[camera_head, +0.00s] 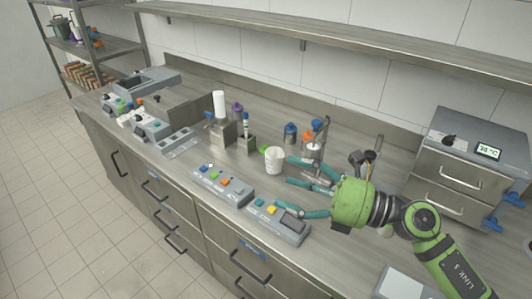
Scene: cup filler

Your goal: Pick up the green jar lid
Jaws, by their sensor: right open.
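A small green thing (264,149), which looks like the green jar lid, lies on the counter just behind and left of the white cup (275,160). The cup hides part of it. My right gripper (287,184) comes in from the right with its teal fingers spread open, pointing left. Its fingertips are right of and in front of the lid, near the cup, and hold nothing I can see. Whether a finger touches the cup is unclear. My left gripper is not in view.
Button panels (222,186) and (278,220) sit along the front edge. A dispenser stand (317,140) and a blue-topped jar (290,133) stand behind the gripper. Grey holders (221,133) stand left of the lid. A drawer oven (468,165) is at right.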

